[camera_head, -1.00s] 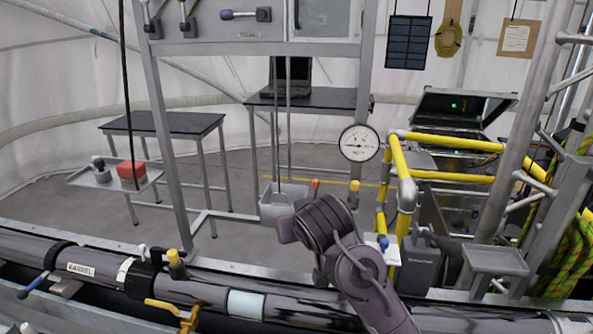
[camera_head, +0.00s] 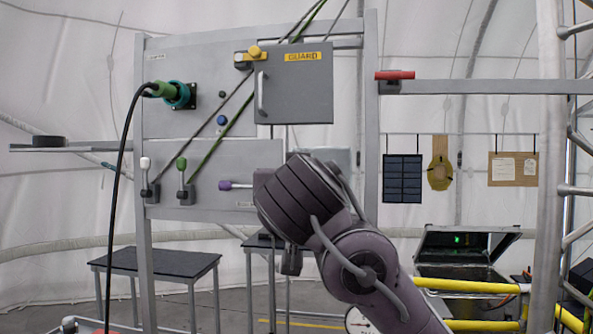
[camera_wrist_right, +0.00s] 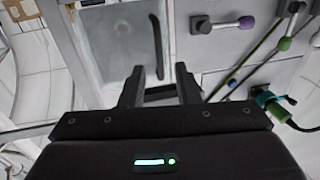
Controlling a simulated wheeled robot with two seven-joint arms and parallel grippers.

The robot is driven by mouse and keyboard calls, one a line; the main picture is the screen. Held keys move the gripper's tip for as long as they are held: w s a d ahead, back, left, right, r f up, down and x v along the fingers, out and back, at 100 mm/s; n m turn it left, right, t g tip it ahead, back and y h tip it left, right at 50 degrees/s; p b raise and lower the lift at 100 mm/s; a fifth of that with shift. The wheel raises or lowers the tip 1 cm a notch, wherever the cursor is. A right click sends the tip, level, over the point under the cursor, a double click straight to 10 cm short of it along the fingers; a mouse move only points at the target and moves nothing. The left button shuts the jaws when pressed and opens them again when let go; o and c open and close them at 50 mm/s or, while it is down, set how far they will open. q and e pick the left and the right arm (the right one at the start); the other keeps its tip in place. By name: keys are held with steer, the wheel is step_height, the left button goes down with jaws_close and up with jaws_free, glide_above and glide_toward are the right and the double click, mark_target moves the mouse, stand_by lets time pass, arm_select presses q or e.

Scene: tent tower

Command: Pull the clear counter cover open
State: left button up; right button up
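The clear counter cover (camera_wrist_right: 112,42) is a pale see-through panel on the grey rack in the right wrist view. A dark upright bar handle (camera_wrist_right: 155,45) is on its face, and it looks closed. My right gripper (camera_wrist_right: 160,86) is open and empty. Its fingertips point at the cover just short of the handle, with no clear contact. In the head view, only the upper edge of the cover (camera_head: 338,157) shows; my right arm hides the rest and the fingertips. My left gripper is in neither current view.
Beside the cover are a purple-knobbed lever (camera_head: 236,185) and a green-knobbed lever (camera_head: 181,165). Above is a grey GUARD door (camera_head: 300,95) with a handle. A green plug with a black cable (camera_head: 165,91) is at upper left. Yellow rails (camera_head: 465,286) stand at lower right.

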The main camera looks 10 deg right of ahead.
steer(key=w, duration=0.2)
steer(key=w+d+p, duration=0.1)
steer(key=w, duration=0.1)
steer(key=shift+p, duration=0.3)
jaws_close()
